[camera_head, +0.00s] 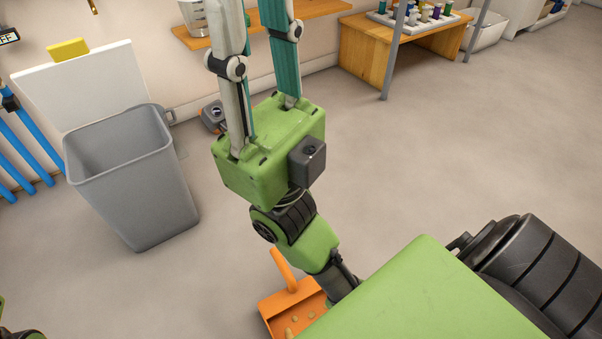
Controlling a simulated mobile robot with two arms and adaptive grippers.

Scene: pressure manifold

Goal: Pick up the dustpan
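The orange dustpan (289,306) lies on the floor at the bottom centre of the head view. Its handle (283,268) points up and to the left, and small crumbs lie in its pan. My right arm covers its right part, and the bottom edge cuts it off. My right gripper (252,30) is raised above and beyond the dustpan, fingers pointing to the top of the picture. Its fingers stand apart with nothing seen between them; the tips run out of view. My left gripper is not in view.
A grey bin (140,190) stands on the left, before a white panel (85,83). Blue bars (25,150) are at the far left. A wooden bench (368,57) with a tray of bottles stands at the back. The floor (440,150) right of centre is clear.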

